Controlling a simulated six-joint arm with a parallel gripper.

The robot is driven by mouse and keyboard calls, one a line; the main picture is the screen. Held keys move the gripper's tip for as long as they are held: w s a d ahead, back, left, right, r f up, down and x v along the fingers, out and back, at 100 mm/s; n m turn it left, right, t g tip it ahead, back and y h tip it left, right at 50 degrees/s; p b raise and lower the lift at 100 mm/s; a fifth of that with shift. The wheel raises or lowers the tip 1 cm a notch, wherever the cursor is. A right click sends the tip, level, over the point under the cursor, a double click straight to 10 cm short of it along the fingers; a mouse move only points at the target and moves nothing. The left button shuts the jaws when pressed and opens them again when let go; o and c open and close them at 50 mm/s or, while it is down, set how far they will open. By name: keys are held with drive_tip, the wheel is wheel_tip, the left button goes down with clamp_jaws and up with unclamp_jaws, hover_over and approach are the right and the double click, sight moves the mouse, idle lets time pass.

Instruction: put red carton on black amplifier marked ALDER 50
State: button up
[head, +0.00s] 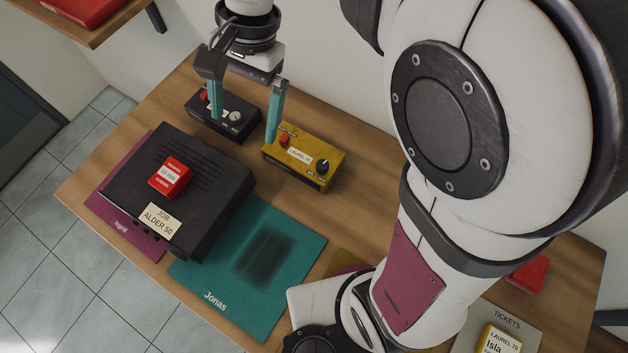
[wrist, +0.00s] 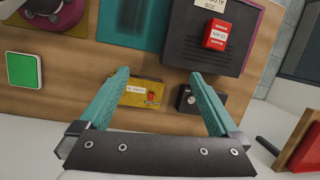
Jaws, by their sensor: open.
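The red carton (head: 171,176), with a white label, lies on top of the black amplifier marked ALDER 50 (head: 210,165). In the wrist view the carton (wrist: 217,37) also rests on the amplifier (wrist: 182,48), towards the top right. The amplifier sits across the purple Ingrid mat and the teal Jonas mat. My gripper (head: 244,112) is open and empty, behind the carton and apart from it. Its two teal fingers hang over the back of the table, near a small black box and a yellow box. In the wrist view the fingers (wrist: 158,85) are spread wide.
A yellow box marked LAUREL 70 (head: 304,160) and a small black box with a knob (head: 238,125) stand at the back. The teal mat (head: 285,290) is bare at front. A grey TICKETS mat (head: 520,312) is at right. A red object lies on a shelf (head: 118,18).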

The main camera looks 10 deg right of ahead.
drive_tip(key=s+d+f+n, duration=0.1)
drive_tip(key=s+d, duration=0.3)
drive_tip(key=s, duration=0.4)
drive_tip(key=s+d+f+t+h, duration=0.1)
drive_tip(key=s+d+f, duration=0.2)
drive_tip(key=s+d, duration=0.2)
drive_tip(key=s, duration=0.3)
drive_tip(key=shift+s+n, duration=0.2)
drive_tip(key=shift+n, duration=0.2)
